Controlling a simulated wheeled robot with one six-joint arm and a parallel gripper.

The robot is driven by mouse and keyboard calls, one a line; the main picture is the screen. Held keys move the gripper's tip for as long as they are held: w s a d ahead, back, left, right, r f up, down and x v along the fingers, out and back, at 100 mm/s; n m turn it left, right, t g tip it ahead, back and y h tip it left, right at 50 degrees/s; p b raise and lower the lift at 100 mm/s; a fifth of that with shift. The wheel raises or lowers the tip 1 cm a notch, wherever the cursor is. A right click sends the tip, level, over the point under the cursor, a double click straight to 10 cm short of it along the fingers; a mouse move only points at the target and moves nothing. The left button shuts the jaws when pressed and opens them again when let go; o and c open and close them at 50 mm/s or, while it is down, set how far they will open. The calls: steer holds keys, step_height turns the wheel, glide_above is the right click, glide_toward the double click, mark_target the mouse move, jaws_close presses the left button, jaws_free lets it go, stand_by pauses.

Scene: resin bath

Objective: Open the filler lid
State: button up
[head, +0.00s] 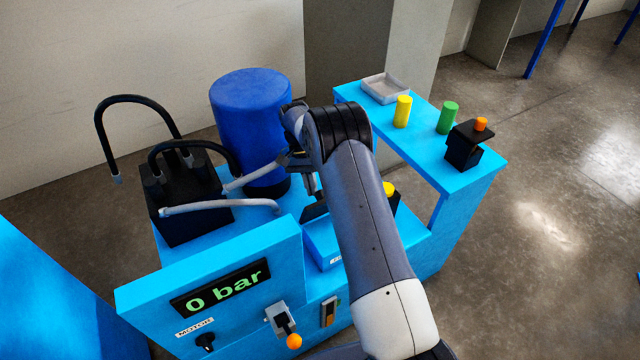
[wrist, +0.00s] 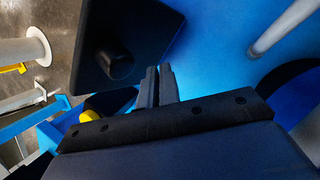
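The filler lid (wrist: 138,28) looks like a dark square plate with a round black knob (wrist: 117,66) in the wrist view. In the head view a dark patch that looks like the lid (head: 314,212) shows beside my arm, mostly hidden by it. My gripper (wrist: 159,70) has its two fingers together with nothing between them. The fingertips are to the right of the knob and look apart from it. In the head view my gripper (head: 312,188) points down beside the blue drum, partly hidden by my arm. I cannot tell whether the lid is raised.
A dark blue drum (head: 250,120) stands behind, left of my gripper. A black block (head: 185,215) with hoses and grey pipes is at left. A pressure panel (head: 222,288) reads 0 bar. A side table (head: 470,182) holds a tray (head: 384,88), yellow and green cylinders, and a black box.

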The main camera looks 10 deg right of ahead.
mark_target(320, 203)
steer(key=shift+o, duration=0.6)
steer(key=shift+a+r, duration=0.15)
steer(key=shift+a, duration=0.2)
steer(key=o, duration=0.9)
steer(key=shift+w+d+r, duration=0.1)
steer(key=shift+d+r, duration=0.05)
steer(key=shift+d, duration=0.3)
steer(key=shift+c, duration=0.2)
steer(key=shift+r, duration=0.1)
steer(key=v, duration=1)
steer(key=shift+r, duration=0.3)
steer(key=shift+w+f, duration=0.1)
steer(key=s+x, duration=0.1)
steer(key=x, duration=1)
steer(key=shift+s+d+r, duration=0.3)
steer(key=shift+s+r, duration=0.05)
steer(key=shift+r, duration=0.1)
